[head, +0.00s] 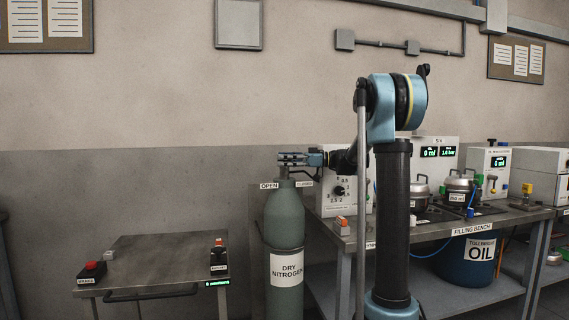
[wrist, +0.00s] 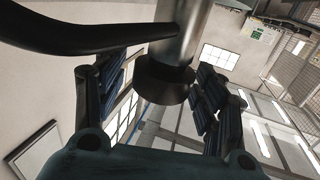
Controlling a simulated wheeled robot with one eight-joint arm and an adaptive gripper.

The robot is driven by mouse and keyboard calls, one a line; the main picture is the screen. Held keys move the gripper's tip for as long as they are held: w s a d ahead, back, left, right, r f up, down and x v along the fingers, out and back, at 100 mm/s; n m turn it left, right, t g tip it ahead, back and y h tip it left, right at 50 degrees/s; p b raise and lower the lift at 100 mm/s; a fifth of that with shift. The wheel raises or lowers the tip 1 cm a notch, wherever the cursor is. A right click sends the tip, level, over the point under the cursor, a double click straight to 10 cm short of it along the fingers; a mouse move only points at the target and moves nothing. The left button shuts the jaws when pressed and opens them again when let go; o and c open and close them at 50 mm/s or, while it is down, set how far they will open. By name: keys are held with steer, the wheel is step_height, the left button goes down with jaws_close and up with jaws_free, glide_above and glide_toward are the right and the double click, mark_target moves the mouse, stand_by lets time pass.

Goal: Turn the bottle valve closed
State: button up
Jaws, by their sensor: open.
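The green bottle (head: 284,218), labelled DRY NITROGEN, stands upright left of the filling bench. OPEN (head: 269,186) and CLOSED (head: 304,184) signs flank its top. My gripper (head: 288,158) is level at the bottle's top, reaching in from the right. In the wrist view my gripper (wrist: 160,85) is open, its dark finger pads on either side of the metal valve stem (wrist: 180,35) and its dark round end (wrist: 165,82). Gaps show between pads and stem. A black curved lever (wrist: 90,38) runs left from the stem. The lever's exact angle against the signs is hard to tell.
A metal table (head: 150,262) with a red button box (head: 91,272) and a switch box (head: 218,258) stands to the left. The filling bench (head: 470,224), with gauge units, pots and an oil drum (head: 468,262) below, is to the right.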

steer(key=c, duration=1)
steer(key=shift+c, duration=0.2)
